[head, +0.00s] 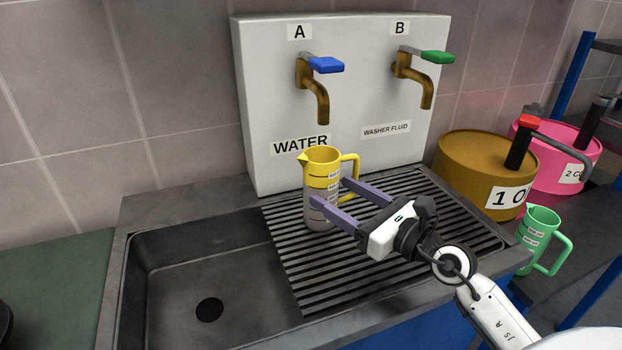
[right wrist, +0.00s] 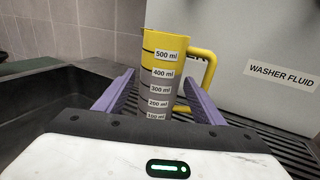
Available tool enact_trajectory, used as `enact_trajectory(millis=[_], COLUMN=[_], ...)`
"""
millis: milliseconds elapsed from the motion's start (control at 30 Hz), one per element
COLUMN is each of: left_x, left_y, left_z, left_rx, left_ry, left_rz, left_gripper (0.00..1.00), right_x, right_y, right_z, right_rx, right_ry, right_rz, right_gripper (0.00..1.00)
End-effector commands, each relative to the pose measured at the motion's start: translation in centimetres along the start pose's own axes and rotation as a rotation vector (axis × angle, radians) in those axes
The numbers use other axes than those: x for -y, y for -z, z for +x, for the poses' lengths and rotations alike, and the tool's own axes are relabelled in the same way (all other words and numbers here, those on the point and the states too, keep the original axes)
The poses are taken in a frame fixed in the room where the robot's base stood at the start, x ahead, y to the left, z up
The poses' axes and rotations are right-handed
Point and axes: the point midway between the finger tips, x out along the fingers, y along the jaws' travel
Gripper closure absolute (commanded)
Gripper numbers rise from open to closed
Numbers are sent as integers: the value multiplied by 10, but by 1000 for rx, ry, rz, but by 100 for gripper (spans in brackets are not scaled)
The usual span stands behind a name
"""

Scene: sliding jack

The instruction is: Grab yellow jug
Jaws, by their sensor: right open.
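The yellow jug (head: 321,170) stands upright on the ribbed drainboard (head: 400,260), below tap A. Its upper part and handle are yellow and its lower part looks grey, with measuring labels up the side. My right gripper (head: 330,196) is open, with its two purple fingers reaching to the jug, one on each side of its lower half. In the right wrist view the jug (right wrist: 160,75) stands between the fingers, its handle to the right. I cannot tell whether either finger touches it. My left gripper is not in view.
Tap A (head: 318,90) with a blue lever hangs above the jug, and tap B (head: 415,75) with a green lever is to its right. The sink basin (head: 205,270) is at left. A green jug (head: 540,240) and brown (head: 480,165) and pink (head: 560,140) containers stand at right.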

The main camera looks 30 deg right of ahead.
Motion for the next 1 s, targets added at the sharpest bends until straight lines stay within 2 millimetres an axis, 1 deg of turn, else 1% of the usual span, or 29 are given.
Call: enact_trajectory(millis=[33, 133, 200, 300, 367, 467, 600, 700, 800, 1000], left_x=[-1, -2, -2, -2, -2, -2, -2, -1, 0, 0], left_y=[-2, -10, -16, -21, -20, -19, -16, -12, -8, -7], left_z=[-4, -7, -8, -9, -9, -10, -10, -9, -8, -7], left_rx=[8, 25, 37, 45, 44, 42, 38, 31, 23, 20], left_ry=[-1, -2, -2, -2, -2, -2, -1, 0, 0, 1], left_rz=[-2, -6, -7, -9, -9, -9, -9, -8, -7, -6], left_gripper=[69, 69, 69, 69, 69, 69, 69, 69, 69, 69], right_x=[0, 0, 0, 0, 0, 1, 4, 3, 3, 3], right_y=[-3, -3, -2, -1, 0, -1, -1, -1, 0, 0], right_z=[8, 24, 33, 41, 44, 55, 77, 89, 95, 95], right_rx=[3, 3, 2, 1, 0, 1, 2, 2, 1, 0], right_ry=[0, 0, -1, -1, -1, -1, -1, 0, -1, -1], right_rz=[0, 2, 2, 3, 3, 2, 2, 3, 3, 3], right_gripper=[37, 37, 37, 37, 37, 37, 37, 37, 37, 37])
